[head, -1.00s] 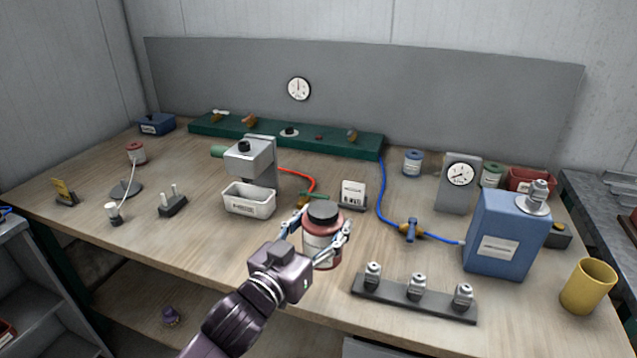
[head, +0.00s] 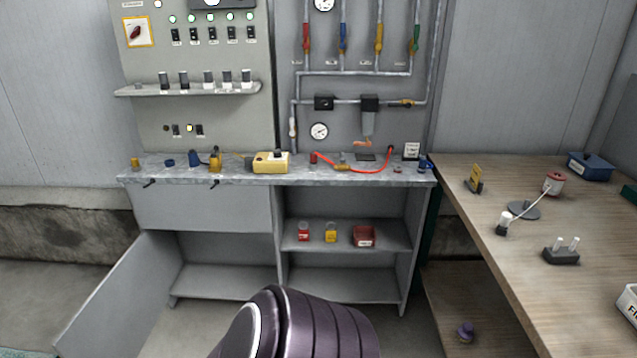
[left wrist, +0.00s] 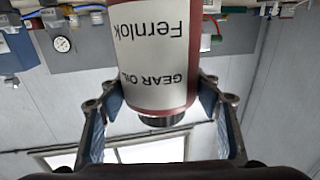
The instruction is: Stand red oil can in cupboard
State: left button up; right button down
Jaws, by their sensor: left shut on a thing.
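The red oil can (left wrist: 155,60) shows in the left wrist view, with a white label reading GEAR OIL and Fernlok and a black cap. My left gripper (left wrist: 153,95) is shut on it, one finger on each side. Picture and can both appear inverted there. In the head view only my arm link shows at the bottom; can and gripper are out of frame. The grey cupboard (head: 205,208) stands ahead, its left door (head: 112,298) swung open. The left compartment floor (head: 225,282) looks bare. My right gripper is not in view.
The right compartment's shelf (head: 350,246) holds a small red container (head: 303,231), a yellow one (head: 331,231) and a red tray (head: 363,236). Its lower floor (head: 340,290) is clear. The cupboard top carries several fittings. A wooden workbench (head: 490,212) stands at right.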

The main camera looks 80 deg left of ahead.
aim_at(252, 285)
jog(key=j+u, duration=0.1)
jog(key=u, duration=0.3)
jog(key=j+u, duration=0.1)
jog(key=u, duration=0.3)
jog(key=i+j+u, duration=0.1)
jog(key=u, duration=0.75)
jog(key=i+j+u, duration=0.5)
jog(key=i+u, duration=0.65)
jog(key=i, duration=0.15)
